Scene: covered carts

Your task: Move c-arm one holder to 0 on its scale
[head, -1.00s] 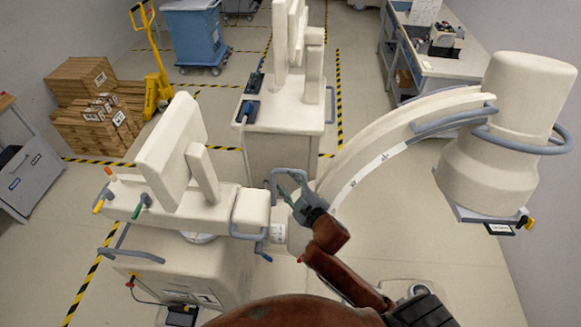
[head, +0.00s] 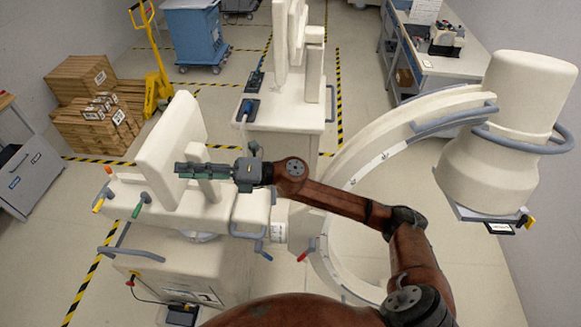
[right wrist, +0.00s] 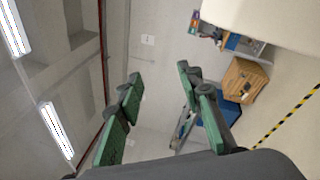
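C-arm one is the near cream machine, with a "1" label (head: 207,297) on its base. Its curved arc (head: 375,150) carries a pale scale strip whose marks are too small to read. A cream holder block (head: 252,207) sits between the upper body and the arc, with a small marked ring (head: 279,232) beside the arc. A blue-tipped lever (head: 262,250) and a red-tipped lever (head: 306,250) are below. My right gripper (head: 190,170) is open and empty, pointing left in front of the upright panel, above the block. Its separated green fingers show in the right wrist view (right wrist: 160,110). My left gripper is not in view.
The large cream cylinder head (head: 505,140) hangs at the arc's right end. Another cream machine (head: 285,110) stands behind. Boxes (head: 90,100), a yellow pallet truck (head: 158,85) and a blue cart (head: 198,40) are farther back. Floor right of the base is clear.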

